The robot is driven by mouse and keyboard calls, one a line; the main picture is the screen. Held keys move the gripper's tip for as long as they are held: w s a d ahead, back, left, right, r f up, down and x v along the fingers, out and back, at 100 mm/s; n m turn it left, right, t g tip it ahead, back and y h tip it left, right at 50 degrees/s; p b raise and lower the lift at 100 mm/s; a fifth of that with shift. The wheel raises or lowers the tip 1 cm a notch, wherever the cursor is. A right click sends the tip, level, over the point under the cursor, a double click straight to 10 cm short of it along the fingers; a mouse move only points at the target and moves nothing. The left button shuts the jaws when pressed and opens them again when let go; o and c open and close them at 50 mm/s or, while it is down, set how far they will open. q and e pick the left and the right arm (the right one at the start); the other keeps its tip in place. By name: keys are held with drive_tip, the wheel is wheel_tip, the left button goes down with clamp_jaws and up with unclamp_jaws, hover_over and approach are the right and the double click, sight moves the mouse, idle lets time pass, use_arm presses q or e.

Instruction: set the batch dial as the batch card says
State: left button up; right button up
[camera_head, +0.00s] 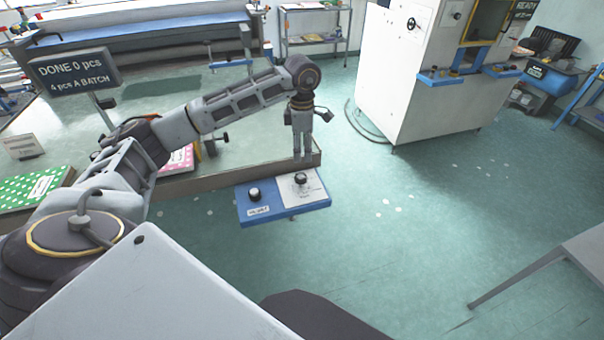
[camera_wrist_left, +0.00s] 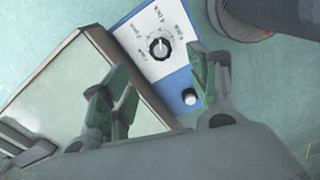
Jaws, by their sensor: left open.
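The batch dial is a black knob (camera_wrist_left: 159,47) on a white plate with printed positions around it. In the head view the dial (camera_head: 300,178) is at the right of a blue control panel (camera_head: 258,214). Its pointer setting is too small to read surely. My left gripper (camera_head: 303,157) points down just above the dial; in the wrist view its open, empty fingers (camera_wrist_left: 163,92) stand apart on the near side of the dial. A dark sign (camera_head: 75,75) reads "DONE 0 pcs" and "4 pcs A BATCH". A small white card (camera_head: 20,146) at the left is unreadable. My right gripper is out of view.
A second black knob (camera_head: 254,194) sits left on the panel, pale-topped in the wrist view (camera_wrist_left: 189,97). The panel adjoins the green-topped table (camera_head: 245,140). Spotted pads (camera_head: 30,188) lie at the left.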

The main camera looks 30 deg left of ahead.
sight(302, 176)
use_arm(q)
wheel_tip(302, 176, down, 12)
drive_tip(key=shift+r+p, duration=0.25)
drive_tip(key=shift+p, duration=0.5)
drive_tip(key=c, duration=1)
